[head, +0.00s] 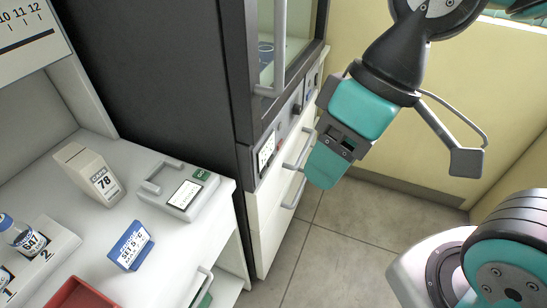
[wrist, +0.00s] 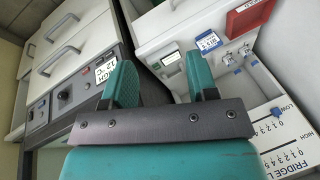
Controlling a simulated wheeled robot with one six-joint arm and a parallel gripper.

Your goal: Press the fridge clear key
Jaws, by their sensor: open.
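My gripper (head: 326,166) hangs in front of the dark fridge (head: 185,75), to the right of its front panel, apart from it. In the wrist view its two teal fingers (wrist: 160,75) are spread, with nothing between them. The fridge's grey control panel (head: 284,125) sits below the glass door and carries a white readout at its near end and dark controls further along. In the wrist view the readout (wrist: 106,70) reads "HIGH 12 °C", just beyond the left finger. I cannot tell which small control is the clear key.
White drawers with bar handles (head: 290,195) lie under the panel. The white bench (head: 160,255) at left holds a grey device (head: 183,190), a "78" box (head: 90,174), a blue sign (head: 131,245), a bottle and a red tray (head: 78,296). Floor is clear below my gripper.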

